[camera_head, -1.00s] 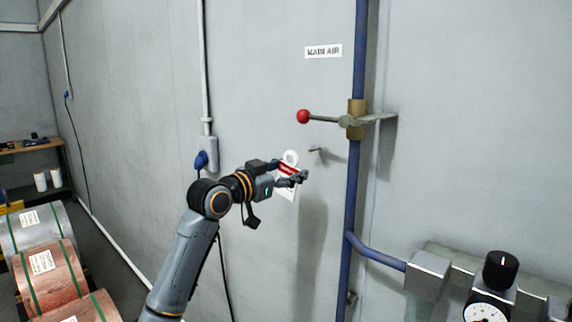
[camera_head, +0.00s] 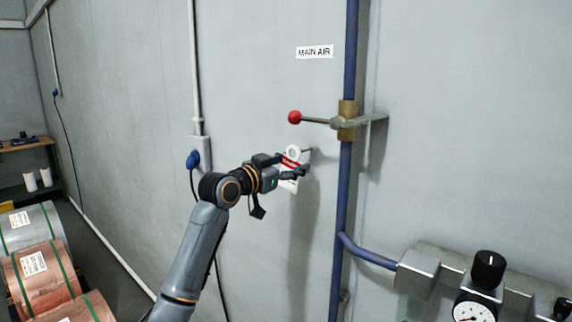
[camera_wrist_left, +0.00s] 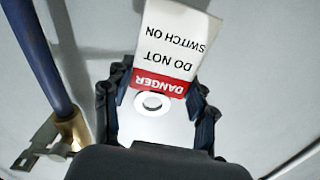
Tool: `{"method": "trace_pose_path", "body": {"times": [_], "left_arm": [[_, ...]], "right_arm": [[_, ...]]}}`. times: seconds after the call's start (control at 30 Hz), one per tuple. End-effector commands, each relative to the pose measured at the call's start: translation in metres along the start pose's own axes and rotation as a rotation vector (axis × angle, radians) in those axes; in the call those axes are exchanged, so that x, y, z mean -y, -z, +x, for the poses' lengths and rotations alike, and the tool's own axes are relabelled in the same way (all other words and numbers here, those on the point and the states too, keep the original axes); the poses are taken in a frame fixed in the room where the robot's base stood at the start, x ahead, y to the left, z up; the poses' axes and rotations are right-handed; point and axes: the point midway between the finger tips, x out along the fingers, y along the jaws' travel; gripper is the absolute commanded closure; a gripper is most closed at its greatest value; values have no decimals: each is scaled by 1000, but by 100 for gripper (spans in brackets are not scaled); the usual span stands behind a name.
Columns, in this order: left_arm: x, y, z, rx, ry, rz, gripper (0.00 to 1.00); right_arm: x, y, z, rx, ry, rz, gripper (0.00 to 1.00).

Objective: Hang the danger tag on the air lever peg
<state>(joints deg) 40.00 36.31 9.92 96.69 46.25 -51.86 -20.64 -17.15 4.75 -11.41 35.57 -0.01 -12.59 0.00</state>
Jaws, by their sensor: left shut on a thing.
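The danger tag (camera_head: 291,183) is white with a red band and a round hole in a pale ring at its top end. My left gripper (camera_head: 294,166) is shut on the tag near its ring end. In the left wrist view the tag (camera_wrist_left: 172,45) appears upside down between the fingers (camera_wrist_left: 158,105), and its hole looks empty. The short peg (camera_head: 307,150) sticks out of the wall just right of the tag's ring; whether they touch I cannot tell. The red-knobbed air lever (camera_head: 316,120) is above it. My right gripper is out of view.
A blue vertical pipe (camera_head: 342,195) with a brass valve (camera_head: 347,120) runs close to the right of the peg. The MAIN AIR sign (camera_head: 314,52) is above. A regulator with a gauge (camera_head: 474,311) is at lower right. Copper coils (camera_head: 42,272) stand at lower left.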

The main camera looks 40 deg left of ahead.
Motion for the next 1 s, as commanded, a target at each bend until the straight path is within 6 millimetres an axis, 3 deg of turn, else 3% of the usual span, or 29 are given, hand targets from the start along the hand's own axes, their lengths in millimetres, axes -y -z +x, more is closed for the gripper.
{"method": "trace_pose_path", "body": {"times": [0.5,1.0], "left_arm": [[-1,-2,31,-1,0,-2,65],[-2,-10,44,0,0,0,65]], "right_arm": [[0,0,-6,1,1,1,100],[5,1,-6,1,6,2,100]]}}
